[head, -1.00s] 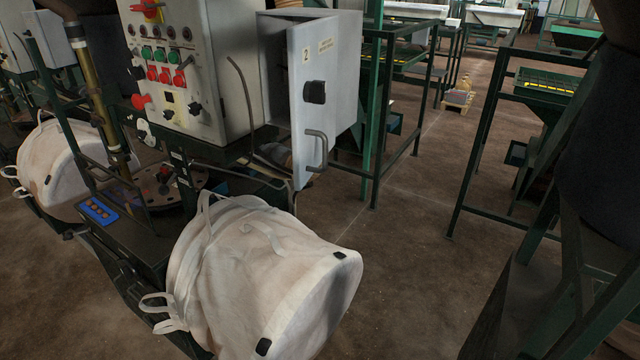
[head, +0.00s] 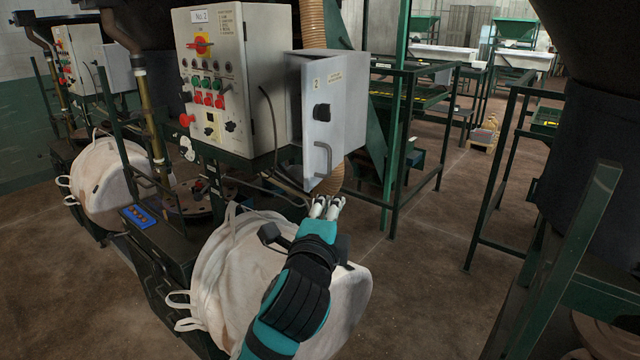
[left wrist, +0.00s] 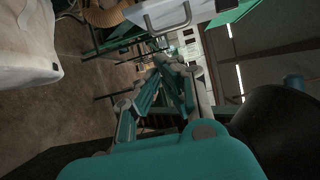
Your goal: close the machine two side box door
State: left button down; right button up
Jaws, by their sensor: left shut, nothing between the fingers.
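The machine two side box (head: 294,84) is on the right side of the No. 2 control panel. Its grey door (head: 323,130) stands open, with a gap along its left side. The door carries a "2" label, a black latch (head: 321,112) and a curved grey handle (head: 324,160) near its bottom. My left gripper (head: 327,203) is shut and empty, in front of and below the handle, apart from it in the picture. In the left wrist view a curved grey handle (left wrist: 168,24) shows beyond the gripper (left wrist: 166,62). My right gripper is not in view.
The control panel (head: 222,80) with red and green buttons is left of the box. Green frames (head: 392,150) stand to the right. Brown floor (head: 420,280) is open between them.

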aim_at(329, 175)
pick_arm(q)
jog(key=w+p, duration=0.1)
jog(key=w, duration=0.2)
jog(key=w+p, duration=0.1)
jog(key=w, duration=0.2)
jog(key=w+a+p, duration=0.1)
jog(key=w, duration=0.2)
jog(key=shift+w+r+p, duration=0.1)
jog(key=shift+w+p, duration=0.2)
jog(key=shift+p, duration=0.1)
jog(key=shift+w+a, duration=0.1)
jog(key=shift+a, duration=0.45)
jog(key=shift+w, duration=0.1)
